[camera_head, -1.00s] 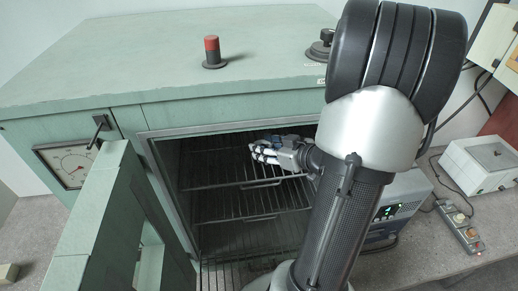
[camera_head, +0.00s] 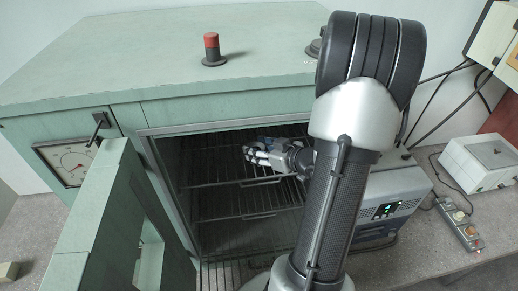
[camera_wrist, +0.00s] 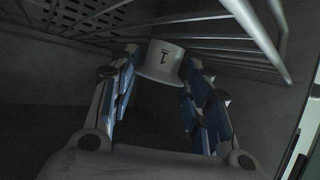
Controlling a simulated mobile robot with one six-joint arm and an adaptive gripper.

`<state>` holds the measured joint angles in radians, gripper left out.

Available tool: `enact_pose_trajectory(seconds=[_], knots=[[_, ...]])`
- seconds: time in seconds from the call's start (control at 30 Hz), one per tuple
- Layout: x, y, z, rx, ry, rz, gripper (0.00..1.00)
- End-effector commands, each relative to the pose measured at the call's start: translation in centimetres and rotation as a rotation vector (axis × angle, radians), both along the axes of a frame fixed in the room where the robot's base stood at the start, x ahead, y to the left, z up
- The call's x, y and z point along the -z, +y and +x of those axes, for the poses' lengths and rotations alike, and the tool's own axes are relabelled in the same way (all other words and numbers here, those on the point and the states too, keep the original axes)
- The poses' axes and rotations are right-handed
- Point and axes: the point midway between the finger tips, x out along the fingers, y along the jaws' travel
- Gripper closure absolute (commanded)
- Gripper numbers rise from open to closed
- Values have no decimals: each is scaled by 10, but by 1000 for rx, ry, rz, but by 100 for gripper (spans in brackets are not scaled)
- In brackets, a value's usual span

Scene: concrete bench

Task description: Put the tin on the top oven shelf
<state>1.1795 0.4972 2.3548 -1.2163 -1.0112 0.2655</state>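The tin (camera_wrist: 162,63) is a small pale cup-like container with a flared rim and a dark mark that looks like a 1. In the wrist view it sits between the tips of my gripper (camera_wrist: 160,72), whose blue-and-grey fingers lean in against its sides. My gripper also shows in the head view (camera_head: 257,156), reaching inside the open oven at the level of the top shelf (camera_head: 215,184). In the wrist view the tin's narrow end is close to the shelf wires (camera_wrist: 215,42); I cannot tell if it touches.
The oven (camera_head: 190,115) is open, with its door (camera_head: 95,205) swung out at the left. A lower wire rack (camera_head: 225,217) is inside. A red-topped knob (camera_head: 212,48) stands on the oven roof. A boxy instrument with a green display (camera_head: 385,212) is right of the opening.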

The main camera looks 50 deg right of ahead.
Motion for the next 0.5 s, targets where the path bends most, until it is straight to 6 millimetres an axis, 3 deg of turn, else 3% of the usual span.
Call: enact_pose_trajectory(seconds=[0.23,0.5], knots=[[0,0,0,0,1,1,39],[0,0,0,0,1,0,39]])
